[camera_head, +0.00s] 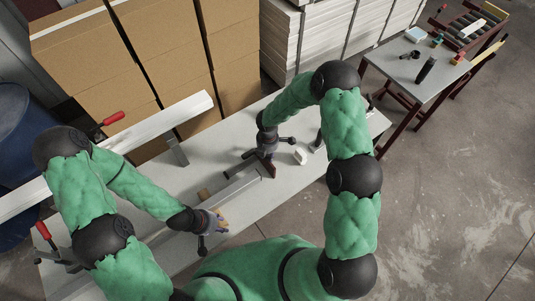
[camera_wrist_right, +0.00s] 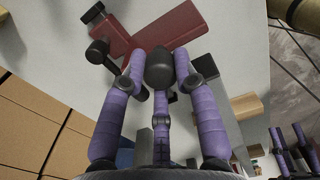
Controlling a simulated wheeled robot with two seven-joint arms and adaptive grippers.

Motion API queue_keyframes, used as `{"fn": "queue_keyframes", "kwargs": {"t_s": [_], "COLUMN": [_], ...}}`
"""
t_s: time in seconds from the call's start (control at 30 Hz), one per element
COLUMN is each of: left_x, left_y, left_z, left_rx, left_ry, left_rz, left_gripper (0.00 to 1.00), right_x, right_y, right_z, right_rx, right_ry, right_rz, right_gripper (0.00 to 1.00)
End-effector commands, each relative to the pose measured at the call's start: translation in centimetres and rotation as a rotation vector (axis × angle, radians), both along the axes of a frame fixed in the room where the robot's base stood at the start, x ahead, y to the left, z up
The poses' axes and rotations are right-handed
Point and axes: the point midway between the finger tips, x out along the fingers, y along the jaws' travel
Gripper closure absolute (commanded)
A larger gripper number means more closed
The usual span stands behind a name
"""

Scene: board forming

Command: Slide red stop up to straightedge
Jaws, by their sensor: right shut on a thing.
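The dark red stop (camera_head: 269,169) stands on the pale table near the right end of the long grey straightedge (camera_head: 235,190). Whether they touch I cannot tell. My right gripper (camera_head: 266,150) is above the stop, its fingers closed around its dark knob. In the right wrist view the red stop (camera_wrist_right: 178,28) lies just beyond my purple right fingers (camera_wrist_right: 160,72), with the knob between them. My left gripper (camera_head: 214,221) is low at the table's front edge, beside the straightedge. Its fingers are too small to judge.
A white block (camera_head: 300,156) sits right of the stop, and a small wooden block (camera_head: 204,193) lies behind the straightedge. A long white board (camera_head: 165,120) and a red-handled clamp (camera_head: 112,118) are at the left. Stacked cardboard boxes (camera_head: 165,55) stand behind the table.

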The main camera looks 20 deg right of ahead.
Motion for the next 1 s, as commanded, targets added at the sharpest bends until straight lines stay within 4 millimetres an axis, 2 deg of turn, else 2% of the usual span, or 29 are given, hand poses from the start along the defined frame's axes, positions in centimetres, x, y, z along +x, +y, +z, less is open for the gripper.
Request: {"fn": "queue_keyframes", "kwargs": {"t_s": [0.13, 0.3, 0.4, 0.77, 0.8, 0.83, 0.87, 1.0], "left_x": [0.0, 0.0, 0.0, 0.0, 0.0, 0.0, 0.0, 0.0], "left_y": [0.0, 0.0, 0.0, 0.0, 0.0, 0.0, 0.0, 0.0], "left_z": [-0.8, -2.2, -2.5, -2.5, -2.5, -2.5, -2.5, -2.5], "left_rx": [0.000, 0.000, 0.000, 0.000, 0.000, 0.000, 0.000, 0.000], "left_ry": [0.000, 0.000, 0.000, 0.000, 0.000, 0.000, 0.000, 0.000], "left_rz": [0.000, 0.000, 0.000, 0.000, 0.000, 0.000, 0.000, 0.000], "left_gripper": [0.60, 0.60, 0.60, 0.60, 0.60, 0.60, 0.60, 0.60], "right_x": [-0.4, -1.5, -2.0, -2.2, -2.2, -2.2, -2.2, -2.1], "right_y": [1.2, 4.2, 5.3, 5.8, 5.8, 5.8, 5.8, 5.8], "right_z": [-0.2, -0.3, -0.3, -0.1, -0.1, -0.1, -0.1, 0.0], "right_rx": [0.000, 0.001, 0.001, 0.000, 0.000, 0.000, 0.000, -0.001], "right_ry": [0.000, 0.000, 0.001, 0.002, 0.002, 0.002, 0.002, 0.002], "right_rz": [0.005, 0.004, 0.003, 0.000, 0.000, 0.000, 0.000, 0.000], "right_gripper": [1.00, 1.00, 1.00, 1.00, 0.59, 0.50, 0.47, 0.47]}}
